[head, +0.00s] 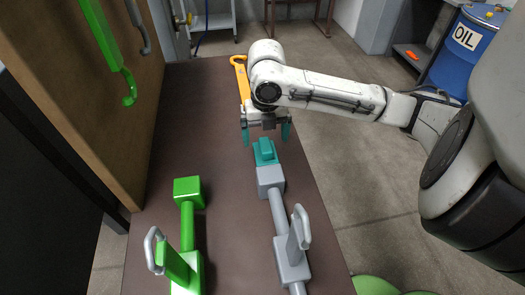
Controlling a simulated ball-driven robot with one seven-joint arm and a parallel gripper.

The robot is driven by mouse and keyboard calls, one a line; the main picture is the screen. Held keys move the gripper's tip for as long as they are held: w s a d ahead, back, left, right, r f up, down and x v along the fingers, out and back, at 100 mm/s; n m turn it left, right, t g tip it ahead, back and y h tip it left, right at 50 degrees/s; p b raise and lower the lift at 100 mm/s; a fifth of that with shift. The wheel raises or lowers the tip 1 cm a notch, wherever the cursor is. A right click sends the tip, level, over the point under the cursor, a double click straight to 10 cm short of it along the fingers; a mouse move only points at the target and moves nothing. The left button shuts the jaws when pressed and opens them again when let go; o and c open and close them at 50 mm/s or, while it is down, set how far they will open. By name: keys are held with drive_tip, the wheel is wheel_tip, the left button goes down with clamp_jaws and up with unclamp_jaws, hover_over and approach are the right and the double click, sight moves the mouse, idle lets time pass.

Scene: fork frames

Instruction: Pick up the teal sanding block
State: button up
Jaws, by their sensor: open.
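The teal sanding block (264,151) sits at the far end of the grey fixture, on or against its grey end block (270,178); I cannot tell exactly how it rests there. My gripper (266,134) is open, with its two teal-tipped fingers pointing down. The fingertips show just beyond and above the sanding block, one toward its left and one toward its right. Nothing is held between them. The gap between the fingers and the block is hard to judge.
The brown table (225,115) also bears a green fixture (188,192) with an upright handle at left and a yellow wrench-like tool (240,75) behind my gripper. A brown panel (100,60) with hanging tools stands along the left edge. A blue oil drum (466,50) is far right.

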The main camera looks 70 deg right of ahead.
sight(265, 144)
drive_tip(key=shift+w+d+f+p, duration=0.1)
drive_tip(key=shift+f+p, duration=0.1)
drive_tip(key=shift+f, duration=1.5)
drive_tip(key=shift+d+f+p, duration=0.1)
drive_tip(key=shift+f+p, duration=0.05)
drive_tip(key=shift+f, duration=1.5)
drive_tip(key=shift+c, duration=0.3)
drive_tip(key=c, duration=1.2)
